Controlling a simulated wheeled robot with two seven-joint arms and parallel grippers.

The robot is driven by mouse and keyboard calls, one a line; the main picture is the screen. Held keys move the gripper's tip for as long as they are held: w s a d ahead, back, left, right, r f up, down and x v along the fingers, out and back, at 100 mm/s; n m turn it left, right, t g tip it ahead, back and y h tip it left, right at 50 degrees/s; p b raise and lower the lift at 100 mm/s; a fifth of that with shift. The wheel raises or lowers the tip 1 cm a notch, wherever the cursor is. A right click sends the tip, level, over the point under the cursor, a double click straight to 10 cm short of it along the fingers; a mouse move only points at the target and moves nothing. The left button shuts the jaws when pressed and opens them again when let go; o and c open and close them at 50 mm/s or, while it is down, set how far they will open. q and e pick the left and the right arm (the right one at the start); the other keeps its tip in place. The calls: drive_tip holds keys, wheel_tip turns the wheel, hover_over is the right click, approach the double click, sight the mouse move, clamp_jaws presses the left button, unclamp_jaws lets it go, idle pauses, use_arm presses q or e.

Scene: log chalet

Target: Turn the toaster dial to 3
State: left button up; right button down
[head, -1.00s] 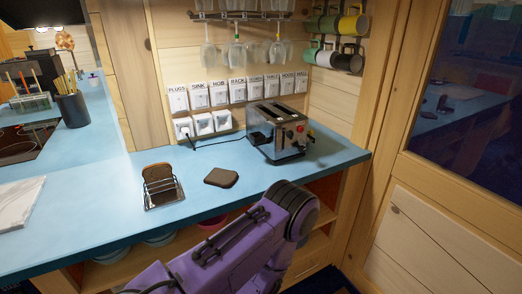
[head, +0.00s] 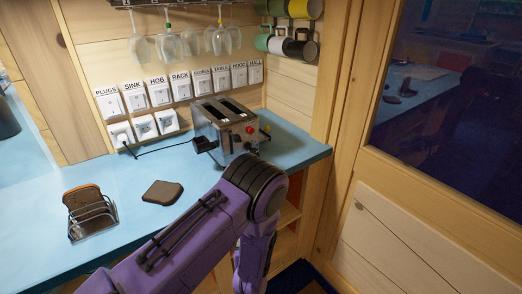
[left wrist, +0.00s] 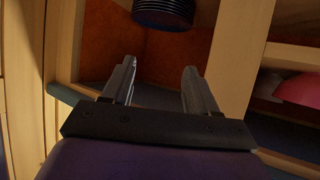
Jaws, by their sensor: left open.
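The silver toaster (head: 225,128) stands at the back right of the blue counter, with two slots on top. A red knob (head: 250,129) shows on its front face; the dial's marks are too small to read. My purple left arm comes in from the bottom of the head view, its bent joint in front of and below the toaster. The left gripper is hidden there. In the left wrist view my left gripper (left wrist: 159,66) is open and empty, below the counter near wooden shelving, away from the toaster. My right gripper is not in view.
On the counter (head: 135,225) are a toast rack (head: 92,218) with bread and a bread slice (head: 162,193). Labelled switches line the wall; glasses and mugs (head: 292,45) hang above. A pink bowl (left wrist: 300,88) and a dark ribbed round object (left wrist: 163,12) show in the wrist view.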

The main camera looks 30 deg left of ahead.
sight(253, 151)
use_arm(q)
drive_tip(key=w+d+r+n+y, duration=0.15)
drive_tip(key=w+r+y, duration=0.25)
drive_tip(key=w+r, duration=0.5)
drive_tip(key=w+r+n+y, duration=0.35)
drive_tip(key=w+r, duration=0.35)
drive_tip(key=r, duration=0.4)
drive_tip(key=w+a+g+p, duration=0.1)
drive_tip(key=a, duration=0.2)
drive_tip(key=w+a+m+g+y+p, duration=0.1)
drive_tip(key=a, duration=0.3)
drive_tip(key=w+a+r+g+y+p, duration=0.1)
drive_tip(key=a, duration=0.3)
drive_tip(key=shift+m, duration=0.3)
drive_tip(key=shift+d, duration=0.1)
drive_tip(key=c, duration=1.1)
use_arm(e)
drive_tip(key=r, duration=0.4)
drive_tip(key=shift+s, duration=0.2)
